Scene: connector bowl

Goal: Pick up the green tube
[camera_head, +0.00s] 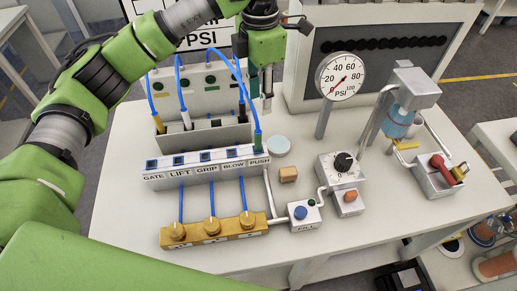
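The green tube end (257,140) stands roughly upright at the PUSH place of the white labelled block (205,167). A blue hose arches from it up to the back panel. My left gripper (264,92) points down just above and behind the green end, close to the hose. I cannot tell whether it touches the hose, and its fingers are too small and overlapped to show their opening. Other blue hoses have a yellow end (159,124), a white end (187,120) and a black end (242,113) at the grey rack (208,137). My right gripper is not in view.
A yellow block with knobs (214,232) lies in front, joined by blue hoses. A PSI gauge (340,76), a dial box (340,170), a FILL box (304,215) and a red-handled valve (438,165) stand to the right. The white table (130,225) has free room at front left.

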